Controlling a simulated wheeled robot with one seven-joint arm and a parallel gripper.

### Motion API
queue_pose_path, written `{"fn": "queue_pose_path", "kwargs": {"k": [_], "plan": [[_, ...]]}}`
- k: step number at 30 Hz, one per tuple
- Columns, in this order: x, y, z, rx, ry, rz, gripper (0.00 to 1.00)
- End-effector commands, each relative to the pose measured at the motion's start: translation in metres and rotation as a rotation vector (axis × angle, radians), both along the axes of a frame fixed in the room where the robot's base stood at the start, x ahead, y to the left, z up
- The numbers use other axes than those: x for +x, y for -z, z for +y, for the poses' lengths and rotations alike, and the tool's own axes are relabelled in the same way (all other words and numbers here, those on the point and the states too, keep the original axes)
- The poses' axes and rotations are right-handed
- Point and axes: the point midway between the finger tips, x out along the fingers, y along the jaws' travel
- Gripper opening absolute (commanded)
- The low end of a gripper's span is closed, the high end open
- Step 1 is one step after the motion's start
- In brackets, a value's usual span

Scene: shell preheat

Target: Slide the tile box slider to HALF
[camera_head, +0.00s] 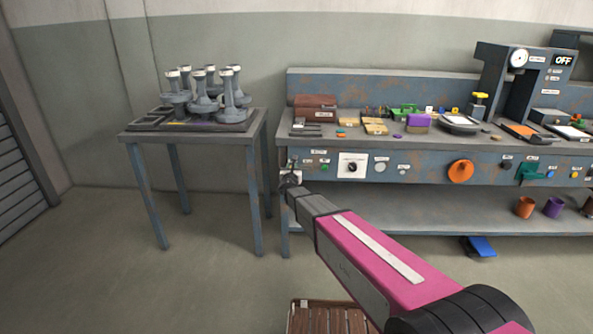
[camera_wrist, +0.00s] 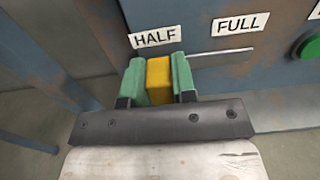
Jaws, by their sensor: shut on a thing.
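The slider's yellow knob (camera_wrist: 159,80) is between the two green fingers of my gripper (camera_wrist: 159,82) in the wrist view. My gripper is shut on the knob. The knob sits right below the HALF label (camera_wrist: 155,37) on the bench's front panel. The FULL label (camera_wrist: 240,24) is to the right, with the bare slot (camera_wrist: 222,57) running below it. In the head view my gripper (camera_head: 291,178) is at the left end of the bench front, and the knob is hidden there.
A green button (camera_wrist: 309,46) is right of the slot. In the head view a side table (camera_head: 240,128) with several grey parts stands left of the workbench (camera_head: 300,147). An orange knob (camera_head: 460,170) is farther right on the panel. A slatted crate (camera_head: 292,318) is on the floor.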

Motion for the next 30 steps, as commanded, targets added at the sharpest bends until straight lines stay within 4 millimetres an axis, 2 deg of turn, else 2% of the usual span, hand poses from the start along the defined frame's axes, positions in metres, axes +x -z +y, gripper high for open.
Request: {"fn": "queue_pose_path", "kwargs": {"k": [5,6,8,20,26,30], "plan": [[0.001,0.000,0.004,-0.001,-0.008,0.001,0.00],[0.001,0.000,0.004,-0.002,-0.008,0.001,0.35],[0.001,0.000,0.004,-0.002,-0.008,0.001,0.51],[-0.004,0.000,0.002,-0.001,-0.005,0.001,0.51],[-0.027,0.000,0.002,-0.001,-0.006,0.002,0.51],[-0.052,-0.001,0.002,-0.001,-0.007,0.002,0.51]]}}
